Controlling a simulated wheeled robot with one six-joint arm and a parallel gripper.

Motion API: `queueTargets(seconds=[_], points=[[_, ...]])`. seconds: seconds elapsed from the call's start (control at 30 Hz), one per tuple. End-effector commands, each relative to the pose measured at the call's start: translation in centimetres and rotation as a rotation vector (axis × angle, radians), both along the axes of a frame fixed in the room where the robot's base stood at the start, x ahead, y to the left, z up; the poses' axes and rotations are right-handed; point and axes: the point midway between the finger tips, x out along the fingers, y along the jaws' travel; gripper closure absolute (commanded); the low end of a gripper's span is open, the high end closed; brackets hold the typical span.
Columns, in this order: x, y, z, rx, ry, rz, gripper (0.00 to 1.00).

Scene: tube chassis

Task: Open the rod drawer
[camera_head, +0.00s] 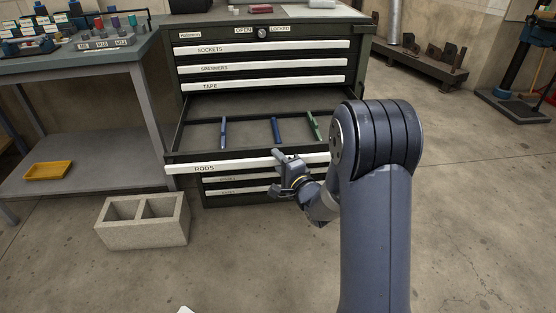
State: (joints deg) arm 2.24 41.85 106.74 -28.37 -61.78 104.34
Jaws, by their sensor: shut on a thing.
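The rod drawer (190,168), with a white handle strip marked RODS, stands pulled out from the dark green tool cabinet (362,60). Inside it lie a blue rod (224,132), another blue rod (276,130) and a green rod (314,126). My gripper (280,160) is at the drawer's front, shut on the handle strip right of the RODS label. My arm hides the right end of the drawer front.
A concrete block (143,220) sits on the floor left of the cabinet. A workbench (100,62) stands at the left, with a yellow tray (48,171) on its lower shelf.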

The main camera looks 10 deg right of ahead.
Motion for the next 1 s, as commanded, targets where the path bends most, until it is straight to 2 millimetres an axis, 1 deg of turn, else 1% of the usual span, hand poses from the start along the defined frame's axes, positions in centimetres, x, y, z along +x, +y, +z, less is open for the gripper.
queueTargets(seconds=[0.17,0.2,0.43,0.67,0.77,0.87,1.0], points=[[0.0,0.0,-0.1,-0.001,0.002,0.0,1.0],[0.0,0.0,-0.1,-0.001,0.002,0.0,0.71],[0.0,0.0,0.0,0.0,0.001,0.0,0.53],[0.0,0.0,0.0,0.0,0.001,0.0,0.53],[-0.5,-0.2,0.0,-0.001,0.003,-0.001,0.53],[-1.6,-0.7,0.0,-0.001,0.003,-0.002,0.53],[-4.1,-1.8,0.1,0.001,0.004,-0.003,0.53]])
